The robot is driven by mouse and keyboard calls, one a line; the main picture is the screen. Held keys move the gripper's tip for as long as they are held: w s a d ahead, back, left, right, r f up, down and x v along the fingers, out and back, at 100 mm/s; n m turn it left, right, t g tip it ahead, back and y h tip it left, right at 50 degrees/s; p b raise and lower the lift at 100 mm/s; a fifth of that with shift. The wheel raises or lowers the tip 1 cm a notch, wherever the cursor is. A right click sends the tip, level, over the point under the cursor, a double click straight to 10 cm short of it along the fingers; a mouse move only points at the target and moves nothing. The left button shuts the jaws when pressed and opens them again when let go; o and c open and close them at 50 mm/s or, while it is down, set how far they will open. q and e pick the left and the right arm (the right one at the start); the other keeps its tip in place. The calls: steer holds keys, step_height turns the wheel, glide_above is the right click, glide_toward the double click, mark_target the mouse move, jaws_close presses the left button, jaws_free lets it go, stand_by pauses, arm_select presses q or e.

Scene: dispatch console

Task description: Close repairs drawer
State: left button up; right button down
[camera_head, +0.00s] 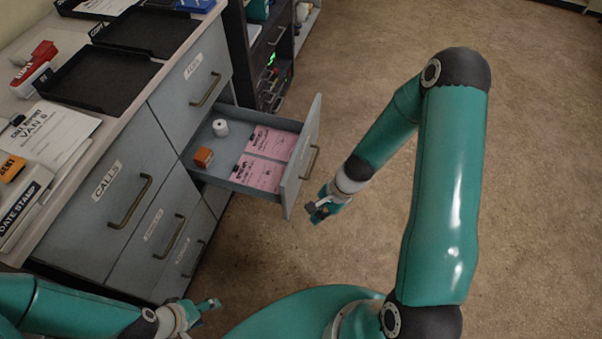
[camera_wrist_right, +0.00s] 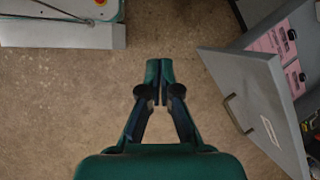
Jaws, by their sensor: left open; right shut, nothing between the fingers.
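The repairs drawer (camera_head: 301,155) is pulled out of the grey cabinet in the head view. Pink slips (camera_head: 265,158), an orange box (camera_head: 204,157) and a white roll (camera_head: 220,128) lie in it. Its handle (camera_head: 310,162) is on the outer face of the front panel. My right gripper (camera_head: 315,213) is shut and empty, just outside the drawer front near its lower end. In the right wrist view my right gripper (camera_wrist_right: 159,98) points at bare floor, with the drawer front (camera_wrist_right: 255,100) to the right, apart from it. My left gripper (camera_head: 212,304) is open at the bottom, by the cabinet's lower drawers.
The other drawers, including the one labelled CALLS (camera_head: 110,185), are shut. Black trays (camera_head: 98,82), papers (camera_head: 48,138) and a date stamp box (camera_head: 22,200) lie on the counter. A dark rack (camera_head: 268,60) stands behind the drawer. The floor (camera_head: 540,150) to the right is clear.

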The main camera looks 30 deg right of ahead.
steer(key=w+d+r+m+t+y+b, duration=0.1)
steer(key=w+d+r+m+t+b, duration=0.1)
steer(key=w+d+m+t, duration=0.3)
steer(key=w+d+r+m+t+b, duration=0.1)
steer(key=w+d+r+m, duration=0.2)
steer(key=d+m, duration=0.35)
steer(key=b, duration=0.1)
glide_toward(293, 169)
steer(key=x, duration=0.5)
steer(key=shift+s+d+f, duration=0.1)
steer(key=shift+d+f, duration=0.05)
steer(key=shift+f, duration=0.4)
steer(key=shift+w+a, duration=0.35)
steer(key=shift+w, duration=0.15)
arm_select(q)
step_height(293, 169, down, 6)
steer(key=shift+r, duration=0.25)
steer(key=shift+f, duration=0.1)
